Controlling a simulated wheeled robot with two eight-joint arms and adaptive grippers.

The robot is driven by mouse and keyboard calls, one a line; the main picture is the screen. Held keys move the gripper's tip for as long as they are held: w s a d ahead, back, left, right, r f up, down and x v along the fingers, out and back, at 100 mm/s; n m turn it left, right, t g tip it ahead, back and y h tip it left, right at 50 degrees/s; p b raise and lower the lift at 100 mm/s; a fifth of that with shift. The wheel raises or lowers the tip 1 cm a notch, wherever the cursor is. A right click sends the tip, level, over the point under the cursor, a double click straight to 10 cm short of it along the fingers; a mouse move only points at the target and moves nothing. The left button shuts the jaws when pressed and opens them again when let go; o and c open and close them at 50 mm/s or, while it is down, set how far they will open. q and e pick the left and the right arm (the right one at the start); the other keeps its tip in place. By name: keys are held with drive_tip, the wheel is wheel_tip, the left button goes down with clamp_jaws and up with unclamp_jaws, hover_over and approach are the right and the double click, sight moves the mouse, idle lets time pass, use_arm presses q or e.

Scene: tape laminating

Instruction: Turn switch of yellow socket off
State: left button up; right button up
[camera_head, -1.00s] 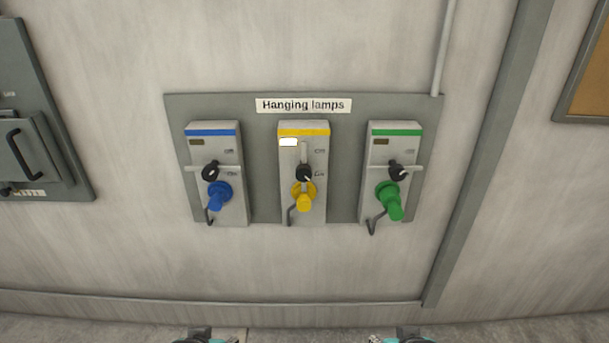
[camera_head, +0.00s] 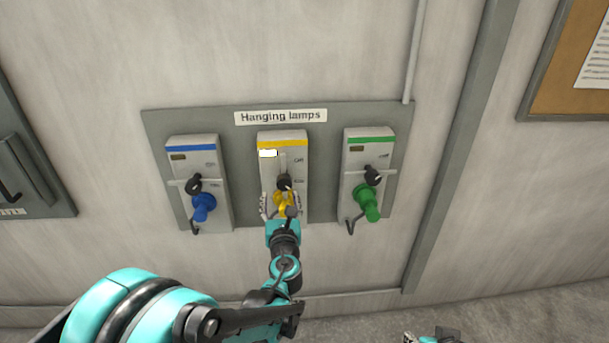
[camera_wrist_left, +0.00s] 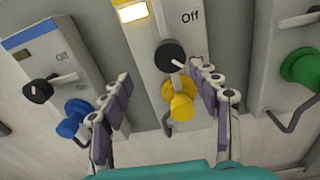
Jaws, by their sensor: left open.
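The yellow socket (camera_head: 283,143) is the middle box of three on a grey panel labelled "Hanging lamps". The yellow plug (camera_wrist_left: 181,106) sits just below the knob. My left gripper (camera_head: 280,200) is in front of the yellow socket, open, with its fingers on either side of the plug and pointing up toward the knob. In the wrist view the left gripper (camera_wrist_left: 160,92) touches neither clearly. My right gripper (camera_head: 432,336) shows only partly at the bottom edge.
The blue socket (camera_head: 193,148) is on the left and the green socket (camera_head: 369,141) on the right; both have sideways switch handles and dark indicators. A cork board (camera_head: 560,70) hangs at upper right. A grey cabinet (camera_head: 30,175) is at far left.

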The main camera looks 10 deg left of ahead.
sight(285, 184)
use_arm(q)
drive_tip(key=shift+m, duration=0.7)
drive_tip(key=x, duration=0.2)
drive_tip(key=d+b+x, duration=0.1)
drive_tip(key=x, duration=0.5)
drive_tip(key=shift+w+d+r, duration=0.15)
drive_tip(key=shift+w+d, duration=0.05)
drive_tip(key=shift+w, duration=0.15)
clamp_jaws()
